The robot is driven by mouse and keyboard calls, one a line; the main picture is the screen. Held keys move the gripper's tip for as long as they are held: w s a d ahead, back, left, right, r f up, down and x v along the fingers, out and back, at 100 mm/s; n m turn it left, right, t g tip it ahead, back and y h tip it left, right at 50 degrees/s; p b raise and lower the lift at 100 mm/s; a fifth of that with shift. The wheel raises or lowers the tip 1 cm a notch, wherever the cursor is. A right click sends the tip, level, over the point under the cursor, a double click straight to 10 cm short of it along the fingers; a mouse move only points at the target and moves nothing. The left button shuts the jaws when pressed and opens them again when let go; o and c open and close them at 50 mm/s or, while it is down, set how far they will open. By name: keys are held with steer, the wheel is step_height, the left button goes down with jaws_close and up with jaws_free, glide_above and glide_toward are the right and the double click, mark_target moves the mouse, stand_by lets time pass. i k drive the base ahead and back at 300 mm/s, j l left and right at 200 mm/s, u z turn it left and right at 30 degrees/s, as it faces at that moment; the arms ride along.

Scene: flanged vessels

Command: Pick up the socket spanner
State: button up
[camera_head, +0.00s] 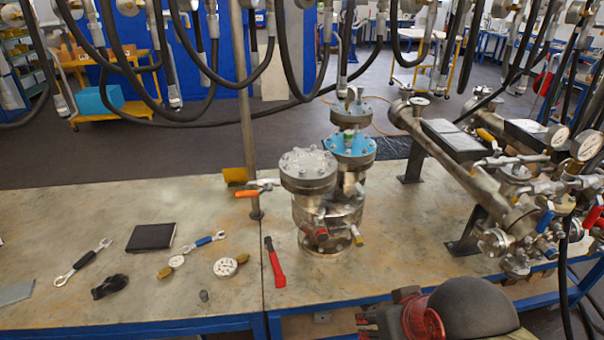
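Several hand tools lie on the worn tabletop, and I cannot tell for sure which is the socket spanner. A spanner with a black grip (83,262) lies at the left, slanting up to the right. A smaller spanner with a blue grip (204,241) lies right of the black notebook. A red-handled tool with a dark end (274,265) lies near the table seam, left of the flanged vessel. My arm shows at the bottom right, past the table's front edge.
A steel flanged vessel (308,172) with a blue-topped one (350,148) stands mid-table beside a vertical post (246,110). Pipework with gauges and valves (510,200) fills the right. A notebook (151,237), dial gauges (225,267) and a black item (110,287) lie left. Hoses hang above.

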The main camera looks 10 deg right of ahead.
mark_target(281, 278)
steer(key=i+j+z, duration=0.3)
steer(key=j, duration=0.35)
steer(key=i+j+z, duration=0.25)
steer(key=j, duration=0.45)
steer(key=j+z, duration=0.3)
steer(key=j, duration=0.45)
steer(key=j+z, duration=0.3)
steer(key=j, duration=0.45)
steer(key=i, duration=0.05)
